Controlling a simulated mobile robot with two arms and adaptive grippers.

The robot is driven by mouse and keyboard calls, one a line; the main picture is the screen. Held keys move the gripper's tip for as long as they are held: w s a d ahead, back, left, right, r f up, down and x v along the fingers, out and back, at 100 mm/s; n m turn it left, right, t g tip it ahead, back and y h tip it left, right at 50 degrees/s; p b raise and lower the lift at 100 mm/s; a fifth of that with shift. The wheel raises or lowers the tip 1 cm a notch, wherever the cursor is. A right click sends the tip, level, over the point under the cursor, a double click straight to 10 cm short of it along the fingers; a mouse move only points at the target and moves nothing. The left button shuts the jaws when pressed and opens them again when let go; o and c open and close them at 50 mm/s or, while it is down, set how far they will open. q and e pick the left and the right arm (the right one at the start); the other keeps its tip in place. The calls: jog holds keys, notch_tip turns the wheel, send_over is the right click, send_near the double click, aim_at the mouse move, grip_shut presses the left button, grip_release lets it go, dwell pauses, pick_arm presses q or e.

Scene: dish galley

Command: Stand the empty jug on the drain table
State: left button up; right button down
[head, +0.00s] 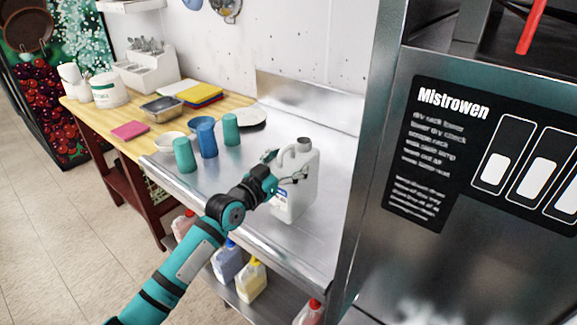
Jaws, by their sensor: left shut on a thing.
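The jug (303,178) is a pale grey-white container with a handle on top and a blue label. It is upright on or just above the steel drain table (240,185); I cannot tell whether its base touches. My left gripper (277,170) is at the jug's upper left side and shut on it. The gripper and wrist hide part of the jug's left side, and its contents cannot be seen. My right gripper is not in view.
Teal cups (184,155) and a blue cup (207,137) stand at the table's left end, near bowls and a plate. A wooden table (95,119) adjoins on the left. A tall steel machine (445,200) stands close on the right. Bottles (251,281) sit on the shelf below.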

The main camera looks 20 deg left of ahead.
pick_arm(q)
jog(key=shift+f, duration=0.7)
jog(key=shift+f, duration=0.2)
jog(key=o, duration=1.5)
jog(key=shift+r, duration=0.15)
